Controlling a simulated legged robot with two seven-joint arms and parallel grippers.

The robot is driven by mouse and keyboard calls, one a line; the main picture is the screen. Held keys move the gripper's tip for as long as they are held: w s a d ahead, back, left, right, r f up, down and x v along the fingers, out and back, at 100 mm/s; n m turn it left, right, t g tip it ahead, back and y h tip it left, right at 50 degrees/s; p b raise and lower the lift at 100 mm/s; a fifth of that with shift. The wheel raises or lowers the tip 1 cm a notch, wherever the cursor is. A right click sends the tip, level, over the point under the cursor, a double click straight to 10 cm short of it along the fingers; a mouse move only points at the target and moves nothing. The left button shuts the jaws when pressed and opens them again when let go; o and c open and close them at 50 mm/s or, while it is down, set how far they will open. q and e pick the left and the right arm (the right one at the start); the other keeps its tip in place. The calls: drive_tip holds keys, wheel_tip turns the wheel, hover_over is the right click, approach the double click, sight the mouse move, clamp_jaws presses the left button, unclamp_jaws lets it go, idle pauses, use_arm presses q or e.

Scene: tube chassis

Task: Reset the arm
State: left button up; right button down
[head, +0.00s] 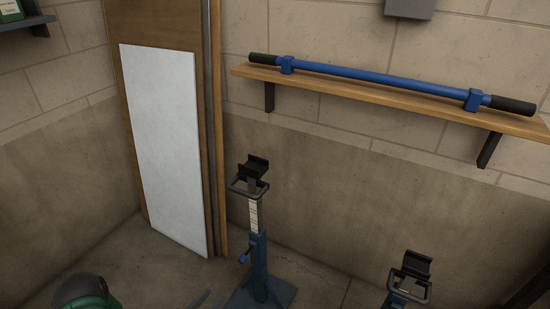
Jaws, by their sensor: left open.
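A rounded green and black part at the bottom left appears to be my left arm. My right gripper is not in view. A blue tube (380,78) with black ends and two blue collars lies on a wooden shelf (400,100) on the back wall, far from the left gripper.
A blue stand (258,262) with a black cradle on top stands on the floor at centre. A second stand (408,280) is at the lower right, partly cut off. A wooden door (122,30) with a white panel (165,150) is at left. Clear floor lies between the stands.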

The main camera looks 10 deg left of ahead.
use_arm(q)
wheel_tip(320, 180, up, 6)
drive_tip(key=w+m+g+y, duration=0.1)
drive_tip(key=w+g+y, duration=0.1)
drive_tip(key=g+y, duration=0.4)
drive_tip(key=s+d+r+n+g, duration=0.1)
drive_tip(key=s+d+r+g, duration=0.2)
drive_tip(key=s+r, duration=0.3)
drive_tip(key=s+d+r+n+g, duration=0.1)
drive_tip(key=s+d+r+g, duration=0.25)
drive_tip(key=s, duration=0.45)
wheel_tip(320, 180, up, 31)
drive_tip(key=p, duration=3.1)
drive_tip(key=shift+s+d, duration=0.35)
drive_tip(key=shift+s, duration=0.1)
